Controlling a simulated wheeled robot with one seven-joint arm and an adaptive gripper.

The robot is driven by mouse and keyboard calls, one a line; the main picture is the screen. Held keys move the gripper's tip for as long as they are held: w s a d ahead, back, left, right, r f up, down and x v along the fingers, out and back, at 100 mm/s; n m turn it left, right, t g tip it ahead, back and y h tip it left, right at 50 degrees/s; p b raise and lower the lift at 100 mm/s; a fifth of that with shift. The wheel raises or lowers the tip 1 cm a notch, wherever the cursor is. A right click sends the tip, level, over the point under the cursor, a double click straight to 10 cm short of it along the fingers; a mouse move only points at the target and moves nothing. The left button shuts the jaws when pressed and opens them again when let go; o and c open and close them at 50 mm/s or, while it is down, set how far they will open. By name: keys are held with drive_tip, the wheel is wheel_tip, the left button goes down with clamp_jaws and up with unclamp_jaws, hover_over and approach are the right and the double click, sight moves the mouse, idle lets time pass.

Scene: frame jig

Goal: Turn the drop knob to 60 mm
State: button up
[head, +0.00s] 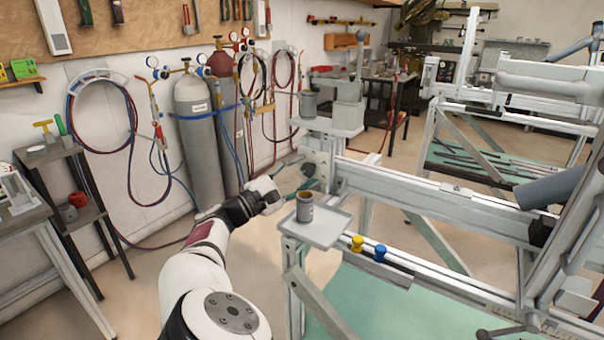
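My arm reaches forward to the near end of the frame jig (415,187). My gripper (308,177) is at a pale upright plate (322,160) on the jig's end. A small dark round part, which looks like a knob (307,169), shows at the plate between or just behind the fingers. I cannot tell whether the fingers touch it or how far they are closed. No scale or millimetre mark can be read at this size. A yellow knob (357,243) and a blue knob (380,252) stand on the lower rail, apart from my gripper.
A grey tray (325,232) with a can (305,207) juts out just right of my gripper. Another can (309,104) stands on a shelf behind. Gas cylinders (198,135) and hoses line the left wall. A small dark stand (75,175) is at left.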

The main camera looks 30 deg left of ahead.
drive_tip(key=v, duration=1.2)
idle(0.6)
